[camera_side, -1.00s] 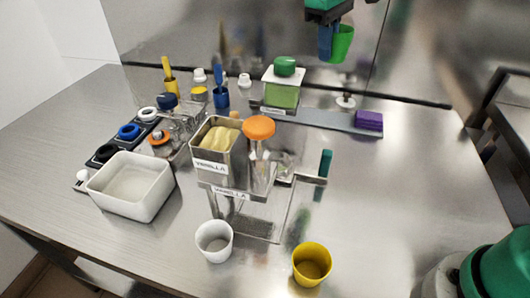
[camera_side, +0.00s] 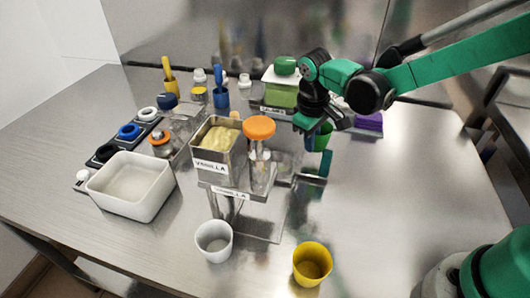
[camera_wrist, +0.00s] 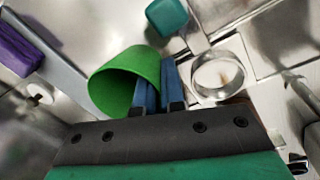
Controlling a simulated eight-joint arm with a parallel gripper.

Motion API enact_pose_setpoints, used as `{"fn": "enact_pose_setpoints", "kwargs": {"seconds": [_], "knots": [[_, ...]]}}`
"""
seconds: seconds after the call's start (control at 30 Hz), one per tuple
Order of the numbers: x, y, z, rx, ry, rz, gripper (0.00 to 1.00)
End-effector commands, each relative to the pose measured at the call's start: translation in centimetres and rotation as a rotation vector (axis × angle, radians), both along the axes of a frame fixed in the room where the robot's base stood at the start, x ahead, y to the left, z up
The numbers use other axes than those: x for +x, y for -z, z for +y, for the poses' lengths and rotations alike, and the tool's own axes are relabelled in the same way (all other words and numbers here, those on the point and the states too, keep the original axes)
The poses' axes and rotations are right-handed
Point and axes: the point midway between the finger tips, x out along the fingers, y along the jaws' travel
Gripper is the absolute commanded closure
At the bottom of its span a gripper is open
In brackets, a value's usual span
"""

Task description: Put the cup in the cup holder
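The green cup (camera_side: 323,138) hangs from my gripper (camera_side: 309,138) above the right end of the steel stand. In the wrist view the cup (camera_wrist: 116,84) is tilted, with its wall between the blue fingers of my gripper (camera_wrist: 159,84). A clear round ring (camera_wrist: 218,76), which looks like the cup holder, is just right of the fingers, apart from the cup. In the side view the ring (camera_side: 284,170) is partly hidden behind the orange-lidded jar. A white cup (camera_side: 213,240) and a yellow cup (camera_side: 312,264) stand on the table in front.
A teal block (camera_side: 325,164) stands close to the ring; it also shows in the wrist view (camera_wrist: 166,16). A purple block (camera_side: 369,124) lies behind. The table's right side is clear.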

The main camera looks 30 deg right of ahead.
Motion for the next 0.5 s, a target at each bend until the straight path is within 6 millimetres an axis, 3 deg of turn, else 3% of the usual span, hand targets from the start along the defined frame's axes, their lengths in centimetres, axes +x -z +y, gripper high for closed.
{"fn": "enact_pose_setpoints", "kwargs": {"seconds": [0.3,0.5], "knots": [[0.0,3.6,0.0,0.0,0.0,0.0,1.0],[0.0,3.8,0.0,0.0,0.0,0.0,1.0]]}}
